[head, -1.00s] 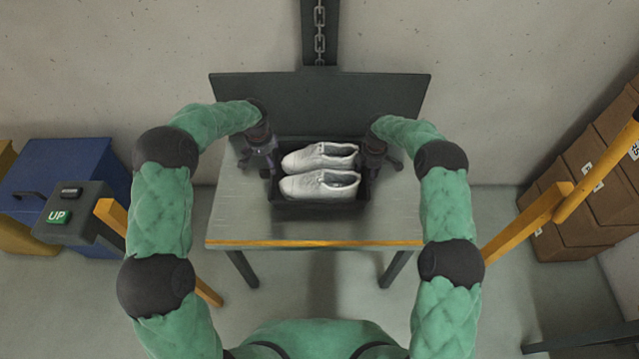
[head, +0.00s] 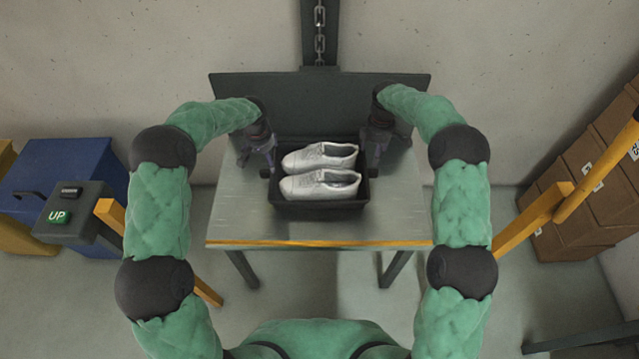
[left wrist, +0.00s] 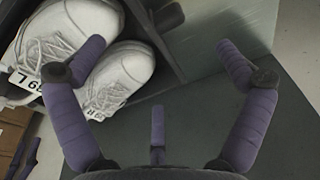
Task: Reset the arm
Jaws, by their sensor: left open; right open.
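A pair of white shoes (head: 320,170) lies side by side in a black open tray (head: 320,209) on the table. The shoes also show in the left wrist view (left wrist: 115,75), one partly cut off by the frame. My left gripper (head: 257,166) is at the tray's left side. In the left wrist view its purple fingers (left wrist: 160,58) are spread apart with nothing between them; one finger overlaps the near shoe in the picture. My right gripper (head: 375,168) is at the tray's right side, open, its fingertips partly dark against the tray edge. I cannot tell whether either touches the tray.
The metal table (head: 235,215) has a yellow front edge and a dark panel (head: 320,95) behind it. A blue bin (head: 75,170) and a box with a green UP button (head: 58,217) stand left. Brown cartons (head: 575,200) and a yellow rail (head: 530,220) stand right.

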